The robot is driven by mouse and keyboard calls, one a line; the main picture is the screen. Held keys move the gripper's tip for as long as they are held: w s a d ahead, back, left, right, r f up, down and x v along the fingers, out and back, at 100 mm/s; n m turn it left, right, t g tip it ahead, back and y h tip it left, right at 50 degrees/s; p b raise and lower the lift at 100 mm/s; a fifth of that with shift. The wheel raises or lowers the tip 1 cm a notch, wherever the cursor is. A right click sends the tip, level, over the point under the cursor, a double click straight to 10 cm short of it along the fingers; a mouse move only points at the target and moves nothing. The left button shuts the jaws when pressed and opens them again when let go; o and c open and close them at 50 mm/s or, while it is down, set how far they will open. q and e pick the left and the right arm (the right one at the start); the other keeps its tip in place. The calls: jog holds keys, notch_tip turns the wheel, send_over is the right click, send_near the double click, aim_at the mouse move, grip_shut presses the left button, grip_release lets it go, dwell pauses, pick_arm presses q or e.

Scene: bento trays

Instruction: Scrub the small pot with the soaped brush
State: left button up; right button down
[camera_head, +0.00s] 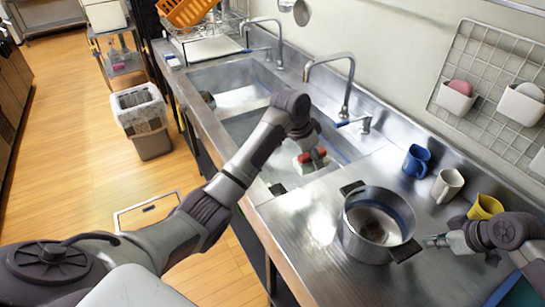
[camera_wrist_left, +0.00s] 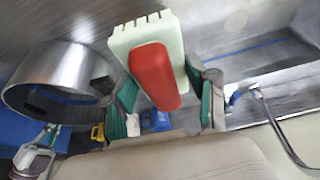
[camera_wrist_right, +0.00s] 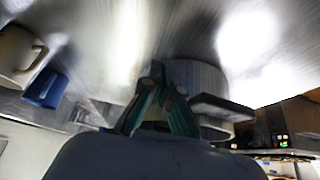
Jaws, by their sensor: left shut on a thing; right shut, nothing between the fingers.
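The small steel pot (camera_head: 362,232) stands on the counter with a brown patch on its inside bottom. It also shows in the left wrist view (camera_wrist_left: 50,70) and the right wrist view (camera_wrist_right: 195,75). The brush (camera_wrist_left: 152,75), a red and pale block, is held between the fingers of my left gripper (camera_head: 314,155), above the right sink basin and apart from the pot.
Two sink basins (camera_head: 240,125) with tall faucets (camera_head: 345,85) lie left of the pot. A blue mug (camera_head: 416,161), a white mug (camera_head: 447,185) and a yellow mug (camera_head: 485,207) stand along the back. The counter left of the pot is clear.

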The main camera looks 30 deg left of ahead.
pick_arm(q)
jog(key=w+d+r+m, duration=0.1)
jog(key=d+r, duration=0.3)
jog(key=d, duration=0.4)
jog(key=m, duration=0.1)
send_over(375, 239)
jog(key=a, duration=0.4)
jog(key=shift+f, duration=3.75)
jog(key=shift+h, duration=0.4)
jog(key=shift+w+f, duration=0.15)
jog(key=shift+f, duration=0.8)
jog(key=shift+w+f, duration=0.2)
jog(key=shift+f, duration=0.7)
jog(key=shift+w+f, duration=0.15)
jog(key=shift+f, duration=0.8)
jog(key=shift+a+f, duration=0.1)
jog(key=shift+f, duration=0.9)
jog(key=shift+s+d+r, duration=0.1)
jog(key=shift+s+d, duration=0.45)
jog(key=shift+d, duration=0.2)
jog(key=shift+s+d, duration=0.5)
jog(key=shift+d, duration=0.25)
